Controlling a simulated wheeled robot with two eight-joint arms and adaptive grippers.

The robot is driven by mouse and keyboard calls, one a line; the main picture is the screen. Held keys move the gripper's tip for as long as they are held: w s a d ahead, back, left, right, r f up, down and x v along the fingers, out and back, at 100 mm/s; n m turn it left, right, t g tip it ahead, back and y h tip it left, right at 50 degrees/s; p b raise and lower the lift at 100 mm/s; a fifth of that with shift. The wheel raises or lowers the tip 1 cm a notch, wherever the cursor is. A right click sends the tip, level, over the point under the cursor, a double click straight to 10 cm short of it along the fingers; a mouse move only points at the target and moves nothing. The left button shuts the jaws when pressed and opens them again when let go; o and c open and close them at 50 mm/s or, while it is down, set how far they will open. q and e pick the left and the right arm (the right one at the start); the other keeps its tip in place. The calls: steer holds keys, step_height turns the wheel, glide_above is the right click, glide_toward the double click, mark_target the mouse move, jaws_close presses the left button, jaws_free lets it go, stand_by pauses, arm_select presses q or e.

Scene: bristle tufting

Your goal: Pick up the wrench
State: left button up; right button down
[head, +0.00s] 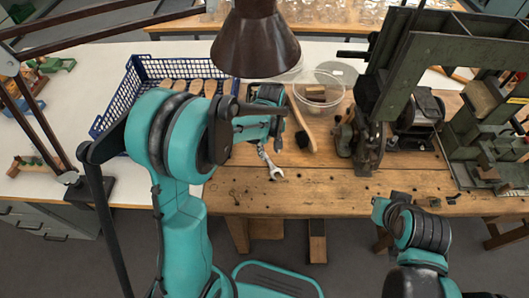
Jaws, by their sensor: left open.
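The wrench (275,173) is a silver metal tool lying on the wooden workbench (320,190), near its front left part. Its open jaw points toward the front edge. Its far end runs up to my left gripper (270,142), which hides part of it. My left gripper is open and comes down over the bench at the wrench's far end. I cannot tell whether its fingers touch the wrench. My right arm shows at the lower right, in front of the bench, and its gripper is not visible.
A brush with a wooden handle (301,118) lies just right of the wrench. A clear round tub (330,102) stands behind it. A dark machine (368,145) stands to the right. A blue crate (125,97) is at the left, and a brown lamp shade (255,45) hangs above.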

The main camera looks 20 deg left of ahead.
mark_target(270, 163)
arm_select(q)
step_height(270, 163, down, 3)
steer(key=shift+w+f+b, duration=0.1)
steer(key=shift+b, duration=0.5)
steer(key=f, duration=0.1)
steer(key=f+b, duration=0.1)
steer(key=f, duration=0.1)
steer(key=f+b, duration=0.1)
steer(key=shift+w+d+f, duration=0.1)
steer(key=shift+w+f, duration=0.25)
steer(key=shift+w, duration=0.05)
steer(key=shift+r, duration=0.1)
jaws_close()
